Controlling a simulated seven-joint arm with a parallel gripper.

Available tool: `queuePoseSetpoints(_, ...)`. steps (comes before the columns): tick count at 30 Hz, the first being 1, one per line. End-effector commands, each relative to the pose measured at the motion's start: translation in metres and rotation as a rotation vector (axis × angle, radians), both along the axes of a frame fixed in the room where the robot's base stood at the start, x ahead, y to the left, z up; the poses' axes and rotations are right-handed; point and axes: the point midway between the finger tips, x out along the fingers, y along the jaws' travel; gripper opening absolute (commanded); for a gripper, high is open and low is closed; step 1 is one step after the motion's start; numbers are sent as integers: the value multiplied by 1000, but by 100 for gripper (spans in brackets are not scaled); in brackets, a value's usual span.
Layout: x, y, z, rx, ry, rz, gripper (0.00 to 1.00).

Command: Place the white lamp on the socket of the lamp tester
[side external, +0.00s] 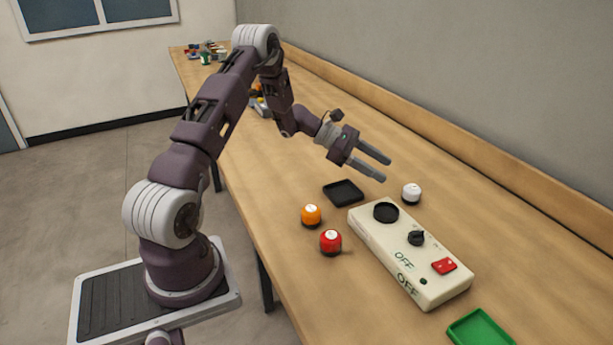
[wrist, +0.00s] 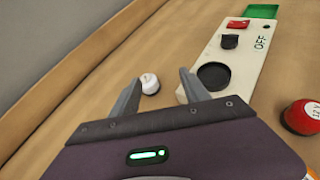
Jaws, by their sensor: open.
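The white lamp (side external: 411,193) stands upright on the table, beside the far end of the lamp tester. In the wrist view the lamp (wrist: 149,83) shows between and beyond my fingers. The lamp tester (side external: 365,226) is a cream box with a round black socket (side external: 386,212), a black knob, a red switch and OFF markings. The socket (wrist: 213,76) looks empty, just right of my right finger in the wrist view. My gripper (side external: 387,168) is open and empty, above the table and apart from the lamp.
An orange lamp (side external: 311,215) and a red lamp (side external: 331,240) stand at the tester's near side. A black tray (side external: 343,193) lies behind the tester and a green tray (side external: 480,328) lies at the front. A wooden ledge (side external: 480,150) and wall bound the table's right side.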

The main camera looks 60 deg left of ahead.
Motion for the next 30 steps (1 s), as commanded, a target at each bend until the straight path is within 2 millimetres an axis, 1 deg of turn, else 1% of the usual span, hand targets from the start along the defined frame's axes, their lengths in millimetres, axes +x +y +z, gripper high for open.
queuePoseSetpoints(1, -4, -32, 34, 88, -39, -122, 54)
queuePoseSetpoints(2, -12, -55, 54, 153, -62, -214, 54)
queuePoseSetpoints(3, -28, -85, 79, 247, -97, -339, 54)
queuePoseSetpoints(5, -58, -128, 112, 396, -153, -527, 54)
queuePoseSetpoints(6, -83, -153, 130, 500, -194, -654, 54)
queuePoseSetpoints(7, -104, -170, 142, 584, -227, -747, 54)
queuePoseSetpoints(8, -126, -184, 152, 670, -261, -839, 54)
queuePoseSetpoints(9, -157, -200, 163, 788, -310, -959, 54)
queuePoseSetpoints(10, -180, -208, 169, 881, -347, -1044, 54)
queuePoseSetpoints(11, -203, -214, 174, 973, -386, -1128, 54)
queuePoseSetpoints(12, -232, -218, 178, 1099, -436, -1229, 54)
queuePoseSetpoints(14, -270, -217, 180, 1277, -507, -1358, 54)
queuePoseSetpoints(15, -290, -213, 180, 1389, -551, -1430, 54)
queuePoseSetpoints(18, -324, -200, 178, 1614, -630, -1551, 54)
queuePoseSetpoints(20, -335, -193, 177, 1704, -659, -1590, 54)
queuePoseSetpoints(21, -339, -190, 176, 1746, -671, -1606, 58)
queuePoseSetpoints(23, -343, -186, 175, 1781, -680, -1622, 70)
queuePoseSetpoints(24, -343, -186, 175, 1789, -683, -1626, 71)
queuePoseSetpoints(30, -343, -185, 175, 1789, -680, -1626, 71)
